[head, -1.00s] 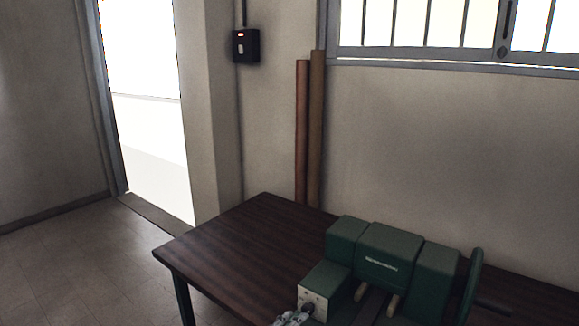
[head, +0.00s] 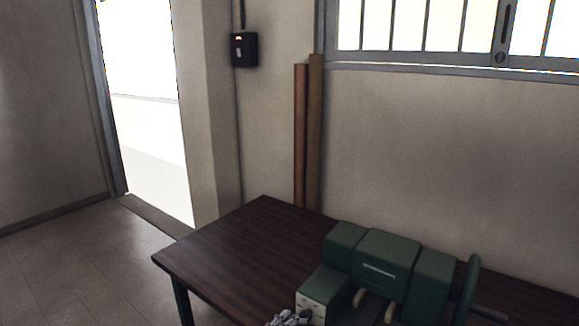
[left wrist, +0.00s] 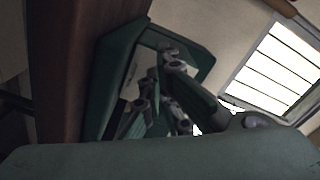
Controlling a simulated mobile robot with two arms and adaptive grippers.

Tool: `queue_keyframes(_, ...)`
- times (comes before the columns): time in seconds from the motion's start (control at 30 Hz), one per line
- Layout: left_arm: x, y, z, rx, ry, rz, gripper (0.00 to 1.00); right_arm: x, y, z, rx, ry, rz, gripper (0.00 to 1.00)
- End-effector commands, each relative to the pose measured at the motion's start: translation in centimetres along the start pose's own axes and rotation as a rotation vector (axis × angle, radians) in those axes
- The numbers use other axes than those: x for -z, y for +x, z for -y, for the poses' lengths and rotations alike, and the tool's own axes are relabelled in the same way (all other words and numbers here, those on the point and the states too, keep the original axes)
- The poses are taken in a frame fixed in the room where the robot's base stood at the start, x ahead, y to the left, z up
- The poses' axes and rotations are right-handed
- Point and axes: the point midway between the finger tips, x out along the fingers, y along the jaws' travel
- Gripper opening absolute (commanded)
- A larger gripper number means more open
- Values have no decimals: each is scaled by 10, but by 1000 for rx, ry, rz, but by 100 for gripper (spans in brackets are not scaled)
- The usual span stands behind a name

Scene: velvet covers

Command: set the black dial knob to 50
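A green machine (head: 388,262) stands on the dark wooden table. A small cream panel (head: 311,305) with dark marks is on its left front block. I cannot make out the black dial knob or its setting. Only the top of my left gripper (head: 289,318) shows in the head view, at the bottom edge, just left of the panel. In the left wrist view, the gripper's linkages (left wrist: 160,101) show dark in front of a green part of the machine (left wrist: 120,72). Its fingertips are unclear, and I cannot tell whether they touch anything. My right gripper is out of view.
The table (head: 225,250) is bare left of the machine. A green wheel with a handle (head: 467,290) is at the machine's right. Two brown poles (head: 307,135) lean on the wall behind. A black box (head: 244,50) hangs by the bright doorway (head: 150,130).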

Motion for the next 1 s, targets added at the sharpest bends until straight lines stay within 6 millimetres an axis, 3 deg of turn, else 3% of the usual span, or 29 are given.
queue_keyframes(0.47, 4, 1, 4, 6, -1, -8, 0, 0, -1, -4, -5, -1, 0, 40)
queue_keyframes(0.77, -5, 0, 6, 4, 1, -5, 0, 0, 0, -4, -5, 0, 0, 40)
queue_keyframes(1.0, -6, -22, 7, 2, -1, 0, 0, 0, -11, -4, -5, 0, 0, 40)
